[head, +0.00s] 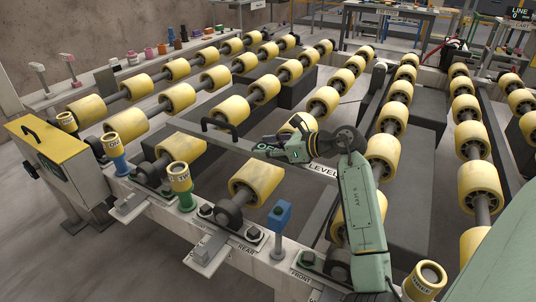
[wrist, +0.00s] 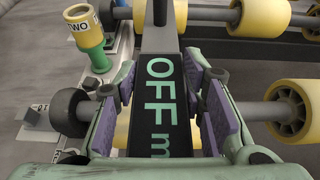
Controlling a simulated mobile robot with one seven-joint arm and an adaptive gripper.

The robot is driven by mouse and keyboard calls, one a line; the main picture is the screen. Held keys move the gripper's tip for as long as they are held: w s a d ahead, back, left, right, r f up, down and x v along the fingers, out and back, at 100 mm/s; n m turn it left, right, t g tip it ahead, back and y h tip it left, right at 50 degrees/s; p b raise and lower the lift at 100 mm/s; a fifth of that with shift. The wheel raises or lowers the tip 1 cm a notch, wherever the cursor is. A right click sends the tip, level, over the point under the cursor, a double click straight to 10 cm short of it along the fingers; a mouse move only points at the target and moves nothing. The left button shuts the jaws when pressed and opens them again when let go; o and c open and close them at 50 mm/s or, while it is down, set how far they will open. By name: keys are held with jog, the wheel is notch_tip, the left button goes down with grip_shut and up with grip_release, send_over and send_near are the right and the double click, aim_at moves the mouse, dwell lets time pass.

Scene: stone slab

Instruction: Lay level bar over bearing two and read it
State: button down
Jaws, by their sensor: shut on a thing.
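My gripper (head: 278,147) is shut on the level bar (head: 235,143), a long grey bar with a black handle and a LEVEL label. It holds the bar over the rollers in the head view. In the wrist view the fingers flank the bar's dark display (wrist: 165,75), which reads OFF and the letter m. A green post with a yellow top marked TWO (head: 180,179) stands on the near rail, left of the bar; it also shows in the wrist view (wrist: 88,38). Dark bearing housings sit beside it, but which is bearing two is unclear. I cannot tell whether the bar touches anything.
A blue post marked ONE (head: 115,152) stands farther left and a yellow-topped post marked THREE (head: 424,279) at lower right. A plain blue block on a stem (head: 280,215) rises from the near rail (head: 165,207). Several yellow rollers (head: 257,181) surround the arm. A yellow-topped cabinet (head: 55,150) stands left.

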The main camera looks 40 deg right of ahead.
jog(key=shift+f+p, duration=0.85)
jog(key=shift+f, duration=0.85)
jog(key=shift+f+b, duration=0.15)
jog(key=shift+b, duration=0.15)
jog(key=c, duration=1)
grip_release()
jog(key=shift+c, duration=0.2)
jog(key=b+v, duration=0.2)
jog(key=v, duration=0.5)
jog(key=shift+s+d, duration=0.1)
jog(key=shift+s, duration=0.2)
